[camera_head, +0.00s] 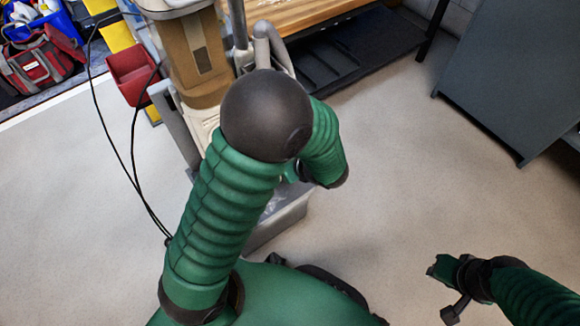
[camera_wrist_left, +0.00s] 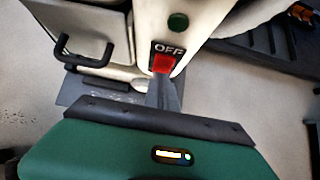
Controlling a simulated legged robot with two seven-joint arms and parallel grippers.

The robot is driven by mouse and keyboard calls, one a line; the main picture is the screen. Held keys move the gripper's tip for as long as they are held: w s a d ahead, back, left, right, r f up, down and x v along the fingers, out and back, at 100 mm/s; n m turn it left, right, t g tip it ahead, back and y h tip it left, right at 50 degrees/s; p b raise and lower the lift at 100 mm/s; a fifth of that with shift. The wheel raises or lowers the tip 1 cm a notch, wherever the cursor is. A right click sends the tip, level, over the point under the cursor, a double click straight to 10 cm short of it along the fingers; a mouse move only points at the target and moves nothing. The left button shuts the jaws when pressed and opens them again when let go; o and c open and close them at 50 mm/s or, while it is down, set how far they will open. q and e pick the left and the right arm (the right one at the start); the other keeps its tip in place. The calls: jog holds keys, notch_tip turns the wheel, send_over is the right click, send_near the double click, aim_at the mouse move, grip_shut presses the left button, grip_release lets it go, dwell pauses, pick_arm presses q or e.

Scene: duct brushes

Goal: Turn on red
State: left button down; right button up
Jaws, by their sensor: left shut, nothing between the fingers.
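In the left wrist view a red switch (camera_wrist_left: 163,63) sits below a dark label reading "OFF" on a pale machine front (camera_wrist_left: 205,20). A round green button (camera_wrist_left: 178,22) is above the label. My left gripper (camera_wrist_left: 164,82) is shut and empty. Its grey fingertips are just below the red switch and overlap its lower edge in the picture; I cannot tell whether they touch. In the head view my left arm hides the gripper and the switch. My right gripper (camera_head: 447,275) is at the lower right, away from the machine; its opening is unclear.
A machine with a brown column (camera_head: 195,55) stands behind my left arm, with a red bin (camera_head: 133,72) and black cables beside it. A grey bin (camera_head: 280,215) is below. A dark cabinet (camera_head: 510,75) stands at right. The floor (camera_head: 400,170) between is clear.

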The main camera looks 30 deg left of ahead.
pick_arm(q)
jog(key=shift+w+a+r+y+p, duration=0.15)
jog(key=shift+r+y+p, duration=0.1)
jog(key=shift+r, duration=0.2)
jog(key=shift+s+a+r+y+p, duration=0.15)
jog(key=shift+r+p, duration=0.1)
jog(key=shift+r, duration=0.15)
jog(key=shift+d, duration=0.15)
dwell(0.3)
